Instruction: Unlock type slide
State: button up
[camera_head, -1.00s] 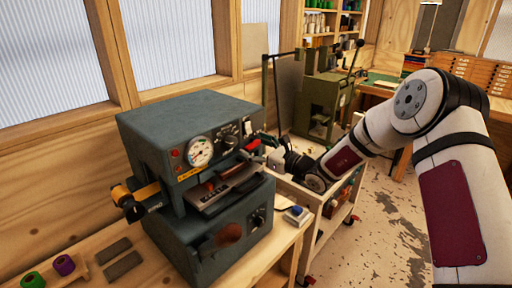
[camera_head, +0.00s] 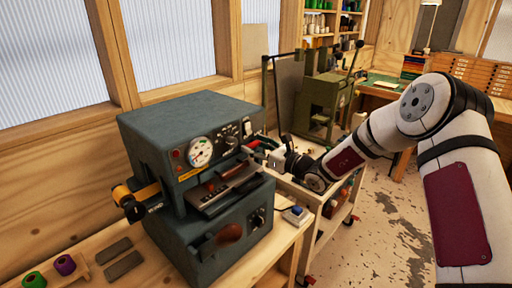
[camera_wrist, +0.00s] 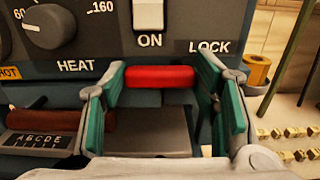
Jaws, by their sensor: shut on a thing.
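The dark grey-blue stamping press (camera_head: 190,130) stands on the wooden bench. Its type slide (camera_head: 212,193) shows in the front opening, with a brown handle above it. In the wrist view the plate lettered ABCDE (camera_wrist: 38,141) is at lower left, with a brown handle (camera_wrist: 45,118) behind it. A red lock lever (camera_wrist: 160,77) sits below the ON switch, left of the LOCK label (camera_wrist: 209,47). My gripper (camera_head: 264,151) is at the press's right front.
A dial gauge (camera_head: 200,152) and HEAT knob (camera_wrist: 48,24) are on the press front. A small box with a blue button (camera_head: 296,213) sits at the bench's right edge. A trolley (camera_head: 325,200) stands to the right. Foil rolls (camera_head: 65,264) are at lower left.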

jog(key=o, duration=1.2)
jog(key=shift+c, duration=0.2)
jog(key=v, duration=1.2)
jog(key=shift+s, duration=0.1)
